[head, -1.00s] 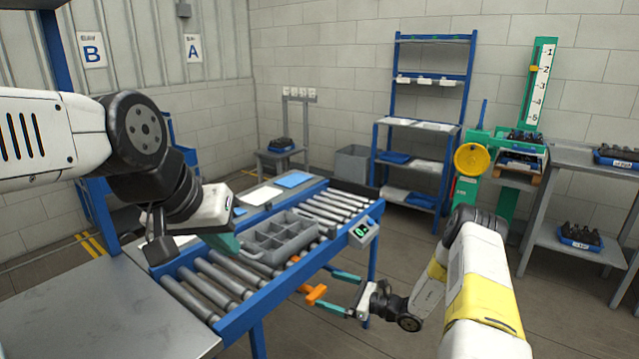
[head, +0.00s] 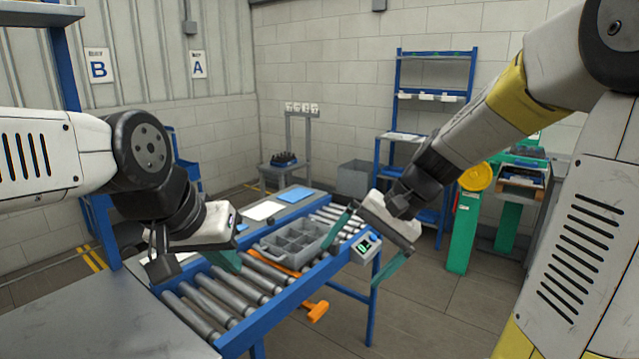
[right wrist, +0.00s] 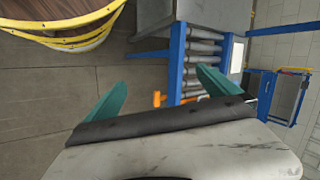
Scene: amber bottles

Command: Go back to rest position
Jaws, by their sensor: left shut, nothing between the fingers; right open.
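My left gripper (head: 228,260) is shut and empty above the left part of the roller conveyor (head: 255,333), with its green fingertips pointing down. My right gripper (head: 367,248) is open and empty, near the small digital display (head: 365,247) at the conveyor's front edge, partly in front of it. Its two green fingers stand wide apart. In the right wrist view, both green fingers (right wrist: 160,78) show with nothing between them.
A grey divided tray (head: 268,249) sits on the rollers. An orange handle (head: 316,311) sticks out from the conveyor's front side. A grey table (head: 90,315) is at lower left. A blue shelf rack (head: 398,70) and a yellow disc (head: 476,177) stand behind.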

